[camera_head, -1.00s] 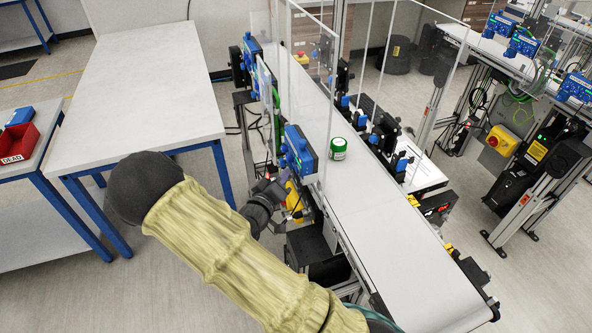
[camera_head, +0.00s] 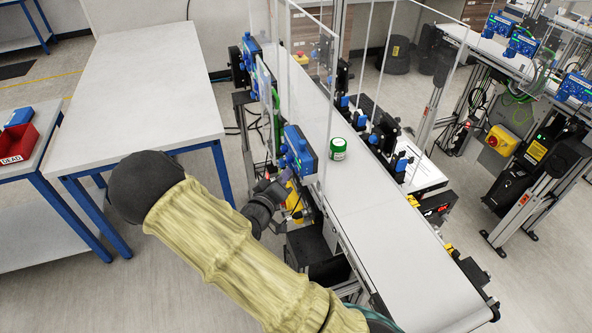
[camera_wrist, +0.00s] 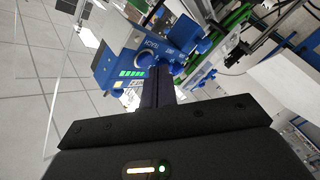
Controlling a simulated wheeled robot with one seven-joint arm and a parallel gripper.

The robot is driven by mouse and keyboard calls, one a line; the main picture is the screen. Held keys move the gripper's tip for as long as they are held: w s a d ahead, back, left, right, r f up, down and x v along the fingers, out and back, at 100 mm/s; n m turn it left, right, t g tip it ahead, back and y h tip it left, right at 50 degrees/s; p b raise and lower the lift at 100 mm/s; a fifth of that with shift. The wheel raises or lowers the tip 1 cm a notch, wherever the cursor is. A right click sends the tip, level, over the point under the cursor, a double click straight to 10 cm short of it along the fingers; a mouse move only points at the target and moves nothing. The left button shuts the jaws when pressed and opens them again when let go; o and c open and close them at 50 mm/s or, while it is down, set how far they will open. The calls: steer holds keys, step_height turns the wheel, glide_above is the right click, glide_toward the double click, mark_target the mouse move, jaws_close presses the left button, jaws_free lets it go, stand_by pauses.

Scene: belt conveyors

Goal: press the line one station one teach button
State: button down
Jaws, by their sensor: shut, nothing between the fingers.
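The blue station box (camera_head: 300,150) stands on the near left side of the first belt, beside the green-lidded jar. In the wrist view the blue box (camera_wrist: 128,66) fills the upper middle, with the word TEACH, green lights and blue knobs on its face. My gripper (camera_wrist: 160,72) is shut and empty, its dark fingertips right in front of the box face near the TEACH label. Whether they touch it, I cannot tell. The fingers hide part of the face. In the head view my gripper (camera_head: 286,176) is just below and left of the box.
A white and green jar (camera_head: 338,148) stands on the white belt (camera_head: 385,230). Clear guard panels (camera_head: 312,75) rise around the belt. More blue boxes (camera_head: 252,52) stand farther back along the left side. A white table (camera_head: 150,80) is at the left.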

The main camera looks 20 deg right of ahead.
steer(key=shift+d, duration=0.25)
steer(key=shift+d, duration=0.4)
stand_by(0.8)
steer(key=shift+a, duration=0.85)
steer(key=a+p, duration=0.1)
steer(key=a, duration=0.4)
steer(key=shift+p, duration=0.3)
stand_by(0.7)
